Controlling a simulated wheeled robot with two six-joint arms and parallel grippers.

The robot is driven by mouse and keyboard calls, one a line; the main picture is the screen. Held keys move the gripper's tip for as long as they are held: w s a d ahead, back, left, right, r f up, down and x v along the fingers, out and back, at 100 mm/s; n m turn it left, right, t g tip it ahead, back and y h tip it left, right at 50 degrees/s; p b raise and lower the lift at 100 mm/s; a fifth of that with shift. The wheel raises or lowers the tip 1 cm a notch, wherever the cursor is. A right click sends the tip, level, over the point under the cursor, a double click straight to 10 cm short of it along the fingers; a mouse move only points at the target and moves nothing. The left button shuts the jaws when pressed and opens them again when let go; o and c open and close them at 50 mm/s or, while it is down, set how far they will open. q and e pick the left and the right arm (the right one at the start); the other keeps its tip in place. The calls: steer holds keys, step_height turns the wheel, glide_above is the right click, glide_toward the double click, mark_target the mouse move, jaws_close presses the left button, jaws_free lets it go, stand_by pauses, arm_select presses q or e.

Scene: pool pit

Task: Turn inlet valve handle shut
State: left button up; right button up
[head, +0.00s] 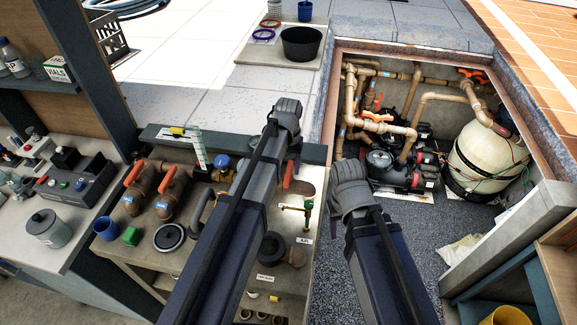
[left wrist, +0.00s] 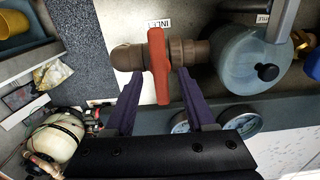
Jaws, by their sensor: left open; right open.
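The inlet valve's red handle (left wrist: 160,68) stands across its brown pipe fitting (left wrist: 128,57) in the left wrist view, below an upside-down INLET label (left wrist: 159,22). My left gripper (left wrist: 160,74) is open, its two purple fingers on either side of the handle's lower end, with gaps visible. In the head view a red handle (head: 288,174) shows just beside my left arm; my left gripper (head: 284,118) is seen from behind and its fingers are hidden. My right gripper (head: 349,186) is over the pit's near left edge, its fingers hidden, holding nothing visible.
Two more red-handled valves (head: 172,182) stand left on the bench. A blue-grey round housing (left wrist: 252,58) sits beside the inlet fitting. The pit right holds pipes, a pump (head: 384,160) and a cream tank (head: 487,158). Gravel floor (head: 440,215) is open.

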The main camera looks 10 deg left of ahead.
mark_target(288, 171)
arm_select(q)
step_height(288, 171, up, 6)
steer(key=p, duration=0.5)
steer(key=shift+r+p, duration=0.25)
steer(key=shift+p, duration=0.1)
steer(key=shift+f, duration=0.1)
